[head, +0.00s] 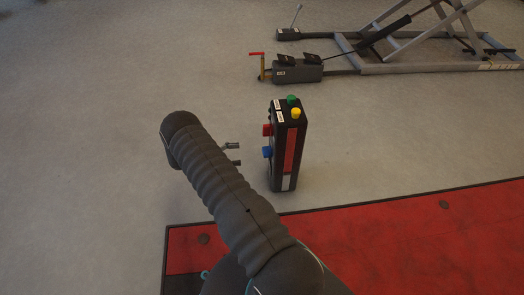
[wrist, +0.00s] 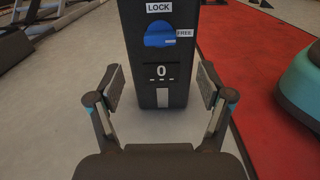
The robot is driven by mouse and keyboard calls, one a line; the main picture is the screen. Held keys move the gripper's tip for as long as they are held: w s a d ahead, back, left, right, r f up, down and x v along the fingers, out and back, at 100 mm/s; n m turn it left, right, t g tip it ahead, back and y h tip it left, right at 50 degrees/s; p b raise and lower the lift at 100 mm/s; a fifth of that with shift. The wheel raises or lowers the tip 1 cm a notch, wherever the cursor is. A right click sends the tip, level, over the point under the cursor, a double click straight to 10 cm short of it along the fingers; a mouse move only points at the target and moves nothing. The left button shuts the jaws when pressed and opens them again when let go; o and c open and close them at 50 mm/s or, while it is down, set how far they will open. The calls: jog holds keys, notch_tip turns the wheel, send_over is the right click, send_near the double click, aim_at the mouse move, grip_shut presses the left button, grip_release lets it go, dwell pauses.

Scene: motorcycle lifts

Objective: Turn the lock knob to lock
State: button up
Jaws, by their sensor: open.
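The lock knob (wrist: 159,34) is a round blue knob on the face of a black control post. A LOCK label sits above it and a FREE label to its right. A pale mark on the knob lies at its right side, near FREE. In the head view the blue knob (head: 267,152) is on the left side of the post (head: 290,150), below a red knob. My gripper (wrist: 160,92) is open and empty, its fingers apart on either side of the post's lower face, below the knob in the wrist view. In the head view my arm hides most of my gripper (head: 233,154).
Green (head: 291,99) and yellow (head: 296,113) buttons top the post. A red mat (head: 400,235) lies in front and to the right. A lift frame with a foot pedal unit (head: 297,71) stands behind. Grey floor around the post is clear.

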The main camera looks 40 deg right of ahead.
aim_at(266, 152)
jog(key=x, duration=1)
jog(key=shift+d, duration=0.2)
jog(key=shift+s, duration=0.1)
jog(key=c, duration=1.2)
